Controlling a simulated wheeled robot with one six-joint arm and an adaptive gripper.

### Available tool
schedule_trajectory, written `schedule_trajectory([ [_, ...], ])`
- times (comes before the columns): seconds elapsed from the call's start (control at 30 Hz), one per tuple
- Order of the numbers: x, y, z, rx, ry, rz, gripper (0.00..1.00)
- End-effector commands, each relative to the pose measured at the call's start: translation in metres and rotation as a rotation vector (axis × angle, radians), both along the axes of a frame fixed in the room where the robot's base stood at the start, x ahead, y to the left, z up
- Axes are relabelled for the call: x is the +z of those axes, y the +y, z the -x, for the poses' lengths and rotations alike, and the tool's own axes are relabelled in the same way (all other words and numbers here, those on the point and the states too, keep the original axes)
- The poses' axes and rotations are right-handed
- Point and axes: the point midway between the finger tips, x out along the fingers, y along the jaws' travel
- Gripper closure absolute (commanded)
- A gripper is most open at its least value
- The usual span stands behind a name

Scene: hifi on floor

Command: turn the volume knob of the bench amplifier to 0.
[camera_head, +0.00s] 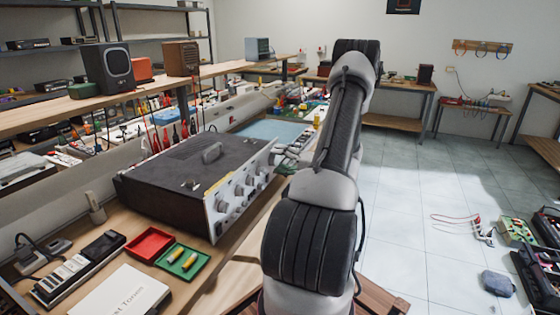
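The bench amplifier (190,175) is a dark box with a handle on top and a pale front panel (215,222). It stands on the wooden bench, left of my arm. Several round silver knobs (238,191) line the panel, which faces right. I cannot tell which is the volume knob, and the markings and pointer positions are too small to read. My gripper (287,158) shows small and partly hidden behind my arm, near the far end of the front panel. I cannot tell whether it touches a knob or whether its fingers are open.
A red tray (149,243), a green tray (182,263) and a white box (121,295) lie on the near bench. A speaker (107,68) stands on the shelf behind. Cables and devices lie on the floor at right. The tiled floor (400,190) right of my arm is largely clear.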

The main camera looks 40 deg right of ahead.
Motion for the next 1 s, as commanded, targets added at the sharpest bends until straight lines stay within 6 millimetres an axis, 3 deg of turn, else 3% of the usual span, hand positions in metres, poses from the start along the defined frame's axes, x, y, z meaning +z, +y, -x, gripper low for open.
schedule_trajectory([
  [0.27,0.000,-0.004,0.008,-0.002,0.000,0.000,0.31],
  [0.7,0.000,-0.038,0.091,-0.003,-0.001,0.000,0.31],
  [1.0,0.000,-0.046,0.111,0.000,0.000,0.000,0.31],
])
